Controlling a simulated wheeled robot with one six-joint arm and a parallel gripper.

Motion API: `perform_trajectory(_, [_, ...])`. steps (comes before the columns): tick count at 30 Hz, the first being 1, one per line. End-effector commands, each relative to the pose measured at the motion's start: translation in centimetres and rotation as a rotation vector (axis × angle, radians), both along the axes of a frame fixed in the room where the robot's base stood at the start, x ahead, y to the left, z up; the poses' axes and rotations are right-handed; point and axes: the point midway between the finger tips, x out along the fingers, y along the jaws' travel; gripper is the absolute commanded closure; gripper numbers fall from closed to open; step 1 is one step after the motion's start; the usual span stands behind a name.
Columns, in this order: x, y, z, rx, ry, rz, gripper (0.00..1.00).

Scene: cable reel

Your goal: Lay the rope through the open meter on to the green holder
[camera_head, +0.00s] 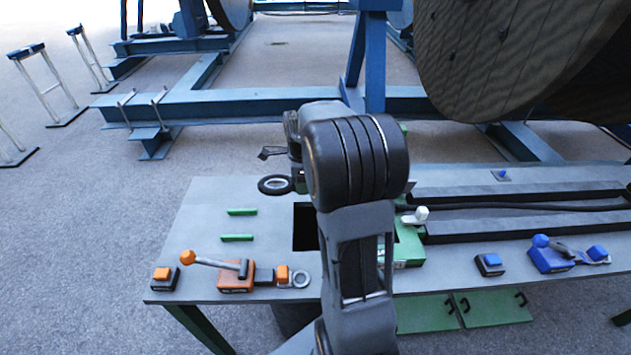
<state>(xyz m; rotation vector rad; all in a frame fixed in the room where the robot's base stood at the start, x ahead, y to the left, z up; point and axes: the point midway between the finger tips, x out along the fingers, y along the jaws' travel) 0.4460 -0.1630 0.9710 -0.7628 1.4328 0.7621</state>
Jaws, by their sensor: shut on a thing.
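The rope (520,206) is a dark line running along the channel at the right of the table towards the middle, where my arm hides it. A green box with a white handle, apparently the meter (408,246), shows beside my arm; its left part is hidden, so I cannot tell how its lid stands. Two short green bars, apparently the green holder (238,238), lie on the grey table left of a dark opening. No rope shows between them. My arm's dark links fill the middle, and my gripper's fingertips are hidden behind them.
A lever box with an orange knob (236,277) and an orange button (163,276) stand at the table's front left. Blue controls (550,256) stand at the right. A dark ring (275,185) lies near the back edge. A large reel (500,55) overhangs behind.

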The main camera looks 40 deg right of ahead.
Motion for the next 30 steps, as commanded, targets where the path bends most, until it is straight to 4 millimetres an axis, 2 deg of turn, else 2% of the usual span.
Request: perform_trajectory(30, [6.6, 9.7, 0.2, 0.000, -0.002, 0.003, 1.00])
